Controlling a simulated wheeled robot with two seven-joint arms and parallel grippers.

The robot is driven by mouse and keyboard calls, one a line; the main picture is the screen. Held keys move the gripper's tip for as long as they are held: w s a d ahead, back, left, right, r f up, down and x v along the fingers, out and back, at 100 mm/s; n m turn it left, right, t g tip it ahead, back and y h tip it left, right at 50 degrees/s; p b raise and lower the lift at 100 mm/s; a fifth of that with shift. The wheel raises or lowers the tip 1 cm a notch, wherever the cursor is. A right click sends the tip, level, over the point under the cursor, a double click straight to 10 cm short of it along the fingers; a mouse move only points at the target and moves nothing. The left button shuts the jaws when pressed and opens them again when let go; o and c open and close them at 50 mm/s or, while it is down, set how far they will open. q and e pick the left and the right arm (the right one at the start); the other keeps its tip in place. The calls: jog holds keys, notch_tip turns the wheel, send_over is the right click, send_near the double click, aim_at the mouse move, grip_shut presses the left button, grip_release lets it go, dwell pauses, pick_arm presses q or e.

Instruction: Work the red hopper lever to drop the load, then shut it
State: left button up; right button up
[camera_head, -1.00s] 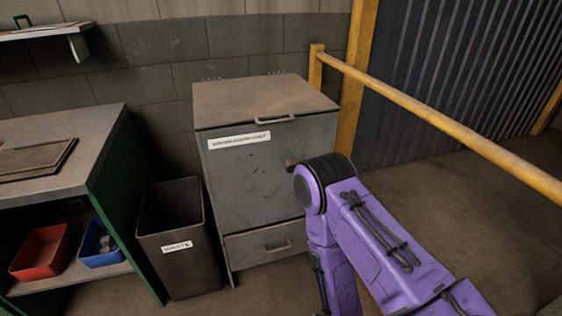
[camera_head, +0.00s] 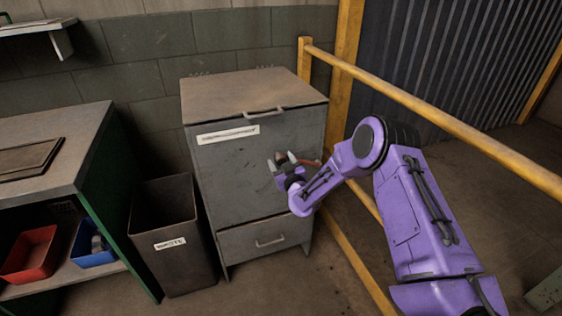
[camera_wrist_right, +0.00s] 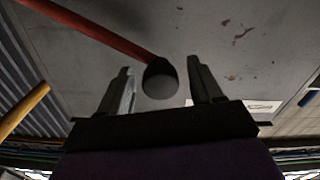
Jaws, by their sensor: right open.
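The grey hopper cabinet (camera_head: 240,185) stands against the wall, with a white label, a top handle and a lower drawer on its front. The red lever (camera_head: 309,163) comes in from the right across the cabinet front, partly hidden by my gripper. In the right wrist view the red lever (camera_wrist_right: 95,30) runs diagonally to a dark round knob (camera_wrist_right: 160,80). My right gripper (camera_head: 282,161) is open in front of the cabinet. In the right wrist view its fingers (camera_wrist_right: 160,72) stand on either side of the knob, with a gap visible on both sides. My left gripper is out of view.
A dark waste bin (camera_head: 165,210) stands just left of the cabinet. A workbench (camera_head: 75,135) with a red bin (camera_head: 30,255) and a blue bin (camera_head: 92,250) on its shelf is further left. A yellow rail (camera_head: 430,105) runs along the right, close to my right arm.

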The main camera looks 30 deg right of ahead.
jog(key=shift+w+d, duration=0.1)
jog(key=shift+w, duration=0.2)
grip_shut()
jog(key=shift+f, duration=0.1)
notch_tip(320, 180, down, 20)
jog(key=d+n+b, duration=0.1)
jog(key=n+b, duration=1.1)
jog(key=b, duration=0.5)
jog(key=shift+s+d+b, duration=0.15)
jog(key=shift+b, duration=0.2)
jog(key=shift+d+n, duration=0.1)
jog(key=shift+n, duration=0.2)
